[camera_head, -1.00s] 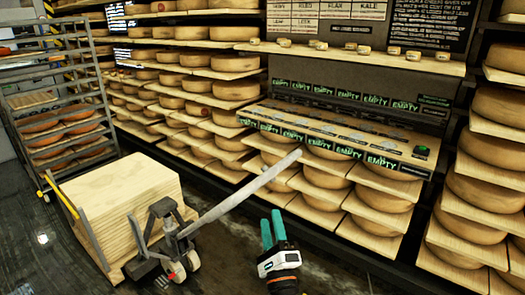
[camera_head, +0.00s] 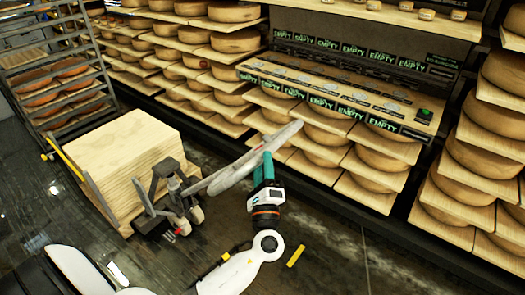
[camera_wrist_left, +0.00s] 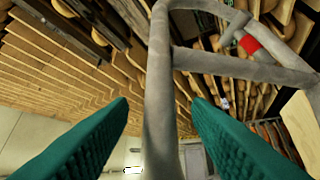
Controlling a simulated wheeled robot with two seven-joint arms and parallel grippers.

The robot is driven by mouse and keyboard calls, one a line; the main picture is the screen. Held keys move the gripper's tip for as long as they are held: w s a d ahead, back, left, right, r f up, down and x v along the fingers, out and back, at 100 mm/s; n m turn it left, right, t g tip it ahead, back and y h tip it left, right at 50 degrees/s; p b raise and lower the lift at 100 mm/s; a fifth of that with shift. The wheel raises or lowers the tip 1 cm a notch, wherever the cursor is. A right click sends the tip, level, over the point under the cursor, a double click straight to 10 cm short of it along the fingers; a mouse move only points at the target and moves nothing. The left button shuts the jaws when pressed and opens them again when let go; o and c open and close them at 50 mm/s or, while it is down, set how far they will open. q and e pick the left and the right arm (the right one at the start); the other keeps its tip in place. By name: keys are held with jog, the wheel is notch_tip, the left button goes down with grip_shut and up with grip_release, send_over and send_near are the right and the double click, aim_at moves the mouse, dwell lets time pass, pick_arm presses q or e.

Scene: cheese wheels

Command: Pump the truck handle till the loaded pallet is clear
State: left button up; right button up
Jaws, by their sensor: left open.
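The pallet truck (camera_head: 172,196) stands on the floor at left centre in the head view, beside a pallet loaded with pale wooden boards (camera_head: 118,150). Its grey handle (camera_head: 225,180) slopes up to the right. My left gripper (camera_head: 264,160) is at the upper part of the handle, its teal fingers partly hidden behind it. In the left wrist view the fingers (camera_wrist_left: 160,120) are open, with a grey bar of the handle (camera_wrist_left: 159,75) between them and gaps on both sides. A red piece (camera_wrist_left: 250,44) shows on the handle's loop. My right gripper is not in view.
Shelves of cheese wheels (camera_head: 230,56) line the back and right. A ledge with green "EMPTY" labels (camera_head: 330,104) juts out behind the handle. A metal rack (camera_head: 60,85) stands at left. Dark floor is open at front right, with a small yellow strip (camera_head: 296,256).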

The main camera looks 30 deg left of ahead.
aim_at(262, 156)
pick_arm(q)
jog(key=shift+x, duration=1.55)
jog(key=shift+c, duration=0.3)
grip_shut()
